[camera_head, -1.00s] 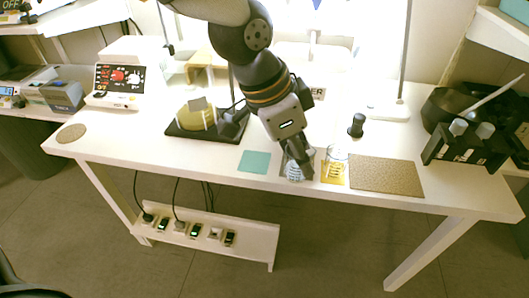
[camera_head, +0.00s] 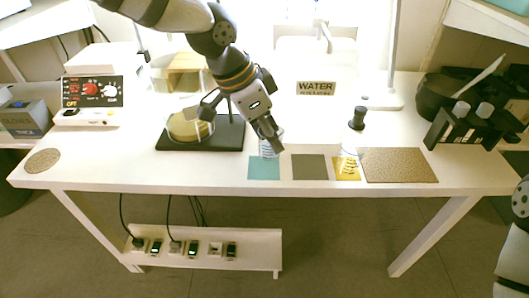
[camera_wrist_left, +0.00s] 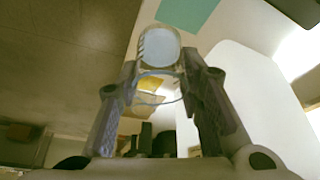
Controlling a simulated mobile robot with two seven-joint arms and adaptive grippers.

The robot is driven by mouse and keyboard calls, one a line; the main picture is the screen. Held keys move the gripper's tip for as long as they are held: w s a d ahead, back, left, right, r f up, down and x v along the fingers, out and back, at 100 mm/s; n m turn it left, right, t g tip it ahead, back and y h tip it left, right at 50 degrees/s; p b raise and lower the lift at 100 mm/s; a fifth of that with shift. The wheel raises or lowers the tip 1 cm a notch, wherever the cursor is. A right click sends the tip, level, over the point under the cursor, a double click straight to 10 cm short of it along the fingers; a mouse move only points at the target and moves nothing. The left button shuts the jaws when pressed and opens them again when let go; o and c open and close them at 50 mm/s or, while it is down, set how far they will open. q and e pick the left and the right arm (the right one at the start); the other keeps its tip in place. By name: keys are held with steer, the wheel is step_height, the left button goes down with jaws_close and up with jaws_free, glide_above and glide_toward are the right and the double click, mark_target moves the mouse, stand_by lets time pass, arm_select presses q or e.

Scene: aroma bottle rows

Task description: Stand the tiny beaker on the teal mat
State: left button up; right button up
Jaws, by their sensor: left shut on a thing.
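The tiny beaker (camera_head: 267,150), clear with pale markings, is held in my left gripper (camera_head: 273,141). In the head view it shows at the back edge of the teal mat (camera_head: 264,169); I cannot tell whether it touches the surface. In the left wrist view the beaker (camera_wrist_left: 160,48) sits between the fingertips of the left gripper (camera_wrist_left: 160,85), with the teal mat (camera_wrist_left: 188,12) just beyond. My right gripper is out of view.
A bare grey mat (camera_head: 309,168) lies right of the teal one. A yellow mat (camera_head: 347,173) with clear glassware and a cork mat (camera_head: 400,166) follow. A dark board (camera_head: 232,135) with a yellowish round object (camera_head: 187,127) stands behind left.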

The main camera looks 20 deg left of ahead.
arm_select(q)
steer(key=w+f, duration=0.1)
steer(key=a+f, duration=0.1)
steer(key=f, duration=0.1)
steer(key=w+f, duration=0.1)
steer(key=shift+w+a+f+b, duration=0.25)
steer(key=shift+w+a+b, duration=0.1)
steer(key=shift+w+a+f, duration=0.15)
steer(key=shift+w+f, duration=0.05)
steer(key=shift+f, duration=0.75)
steer(key=shift+w+a+f, duration=0.1)
steer(key=shift+w+f, duration=0.05)
steer(key=shift+f, duration=0.8)
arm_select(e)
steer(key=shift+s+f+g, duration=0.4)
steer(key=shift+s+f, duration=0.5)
arm_select(q)
steer(key=shift+f, duration=0.1)
steer(key=o, duration=1.2)
steer(key=shift+c, duration=0.2)
